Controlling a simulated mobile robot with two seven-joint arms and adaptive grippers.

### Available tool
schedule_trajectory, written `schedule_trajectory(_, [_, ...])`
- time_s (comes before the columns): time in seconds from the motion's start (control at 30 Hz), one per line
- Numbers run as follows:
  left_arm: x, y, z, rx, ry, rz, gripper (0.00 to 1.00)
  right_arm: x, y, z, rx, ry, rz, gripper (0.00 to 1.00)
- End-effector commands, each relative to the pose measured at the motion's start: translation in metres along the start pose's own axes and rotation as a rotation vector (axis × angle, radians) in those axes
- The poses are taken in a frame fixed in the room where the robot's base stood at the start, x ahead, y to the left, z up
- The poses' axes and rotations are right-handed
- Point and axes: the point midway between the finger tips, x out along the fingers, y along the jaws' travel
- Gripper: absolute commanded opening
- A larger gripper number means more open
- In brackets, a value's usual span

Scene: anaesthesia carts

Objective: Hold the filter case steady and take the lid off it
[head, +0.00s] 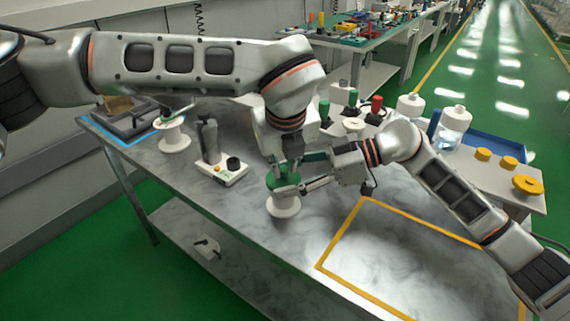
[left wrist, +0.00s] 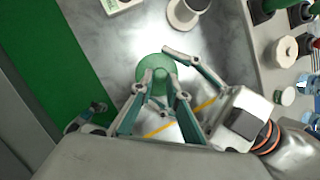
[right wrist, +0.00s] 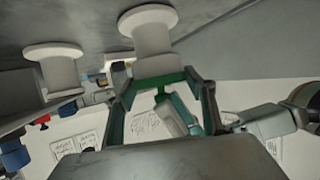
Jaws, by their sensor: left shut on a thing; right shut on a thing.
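The green filter case (head: 283,187) stands upright on a white flanged stand (head: 284,210) near the table's front edge. Its round green lid (left wrist: 152,66) faces up in the left wrist view. My left gripper (left wrist: 160,94) comes from above and is shut on the lid's raised middle. My right gripper (head: 302,187) comes from the right and is shut on the case's side. In the right wrist view the green case (right wrist: 155,82) shows upside down between my right fingers, below the stand (right wrist: 152,40). The seam between lid and case is hidden or too small to tell.
A second white stand (head: 174,138) and a small white device with a grey handle (head: 221,172) are to the left. Bottles (head: 453,125) and yellow discs (head: 527,185) stand at the right. A yellow-outlined area (head: 400,245) on the table is clear.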

Motion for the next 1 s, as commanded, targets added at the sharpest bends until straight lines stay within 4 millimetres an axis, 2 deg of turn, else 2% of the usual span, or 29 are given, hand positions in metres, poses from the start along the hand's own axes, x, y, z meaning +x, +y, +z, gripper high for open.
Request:
schedule_trajectory(0.5, [-0.001,-0.003,0.002,0.003,-0.006,-0.016,0.0,0.003,-0.005,-0.002,0.0,0.004,-0.013,0.16])
schedule_trajectory(1.0, [-0.016,-0.006,0.009,0.002,-0.012,0.115,0.0,0.004,-0.005,0.001,0.001,-0.001,-0.013,0.16])
